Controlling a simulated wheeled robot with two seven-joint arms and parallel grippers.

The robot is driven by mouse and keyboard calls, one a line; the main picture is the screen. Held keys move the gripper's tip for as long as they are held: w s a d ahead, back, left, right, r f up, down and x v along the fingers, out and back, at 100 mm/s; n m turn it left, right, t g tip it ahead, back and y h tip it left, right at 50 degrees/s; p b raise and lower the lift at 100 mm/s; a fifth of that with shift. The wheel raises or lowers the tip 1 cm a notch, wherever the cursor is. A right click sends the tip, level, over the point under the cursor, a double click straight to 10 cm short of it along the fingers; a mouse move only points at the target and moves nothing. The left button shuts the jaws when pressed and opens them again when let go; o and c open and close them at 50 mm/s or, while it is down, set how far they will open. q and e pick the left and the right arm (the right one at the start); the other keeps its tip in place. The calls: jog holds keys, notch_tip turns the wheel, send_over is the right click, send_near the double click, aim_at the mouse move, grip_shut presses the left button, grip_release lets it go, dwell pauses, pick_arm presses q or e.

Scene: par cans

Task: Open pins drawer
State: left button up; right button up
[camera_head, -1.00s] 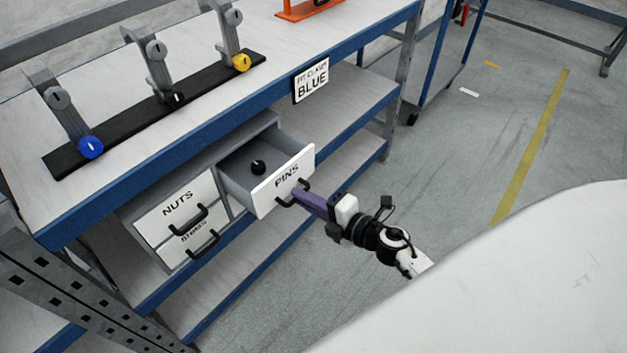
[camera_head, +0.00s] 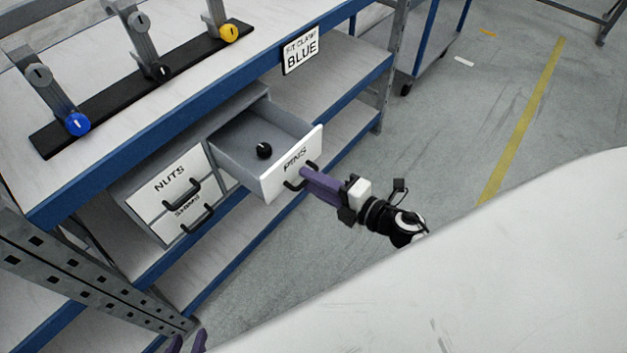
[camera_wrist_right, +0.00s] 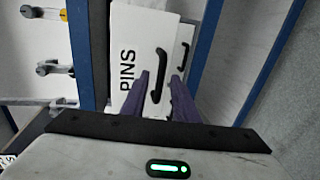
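The pins drawer (camera_head: 282,178) is a white-fronted grey drawer in the cabinet under the bench. It is pulled well out, and a black knob-like piece (camera_head: 264,150) lies inside. Its black handle (camera_head: 289,184) also shows in the right wrist view (camera_wrist_right: 160,62). My right gripper (camera_head: 308,174) is at this handle. In the right wrist view its purple fingers (camera_wrist_right: 160,76) stand apart, with the handle's near end between them. Contact is hard to tell. My left gripper (camera_head: 188,342) shows only purple fingertips, apart, at the bottom edge, away from the drawer.
A nuts drawer (camera_head: 170,190) and a lower drawer (camera_head: 183,219) beside it are closed. On the bench, a black rail (camera_head: 110,108) holds stands with blue, black and yellow knobs. A sign reading BLUE (camera_head: 300,52) hangs on the edge.

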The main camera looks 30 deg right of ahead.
jog(key=shift+s, duration=0.1)
jog(key=v, duration=1)
jog(key=shift+r, duration=0.1)
dwell(0.4)
jog(key=s+a+f+m+g+h, duration=0.1)
jog(key=s+a+f+m+g, duration=0.2)
jog(key=m, duration=0.7)
jog(key=s+a+f+m+g+h+p, duration=0.1)
jog(key=s+a+f+m, duration=0.4)
jog(key=m, duration=0.5)
jog(key=s+a+g+h, duration=0.1)
jog(key=a, duration=0.1)
jog(key=shift+a+g, duration=0.3)
jog(key=shift+g, duration=0.1)
